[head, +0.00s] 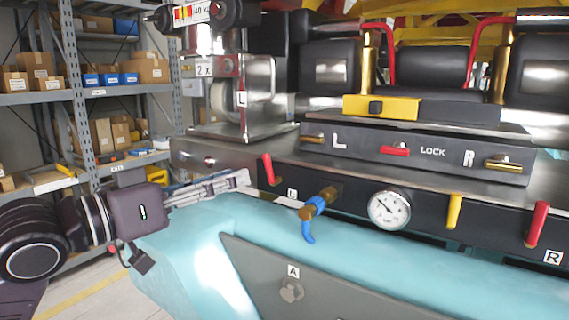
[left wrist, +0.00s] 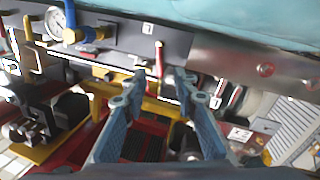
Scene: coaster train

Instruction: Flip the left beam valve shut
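The left beam valve has a red handle (head: 268,170) on the dark front beam, left of the blue-handled brass valve, near a small white label (head: 291,193). The handle stands nearly upright, its top tilted slightly left. My left gripper (head: 243,181) is just left of and slightly below the handle in the head view, apart from it. In the left wrist view the red handle (left wrist: 160,58) shows beyond the gap between the spread fingers (left wrist: 160,82). Nothing is between the fingers. My right gripper is not in view.
A blue-handled brass valve (head: 317,205), a round gauge (head: 389,210), a yellow lever (head: 454,211) and another red lever (head: 537,225) line the beam rightward. The teal body (head: 350,265) lies below. Shelves with boxes (head: 100,90) stand at the left.

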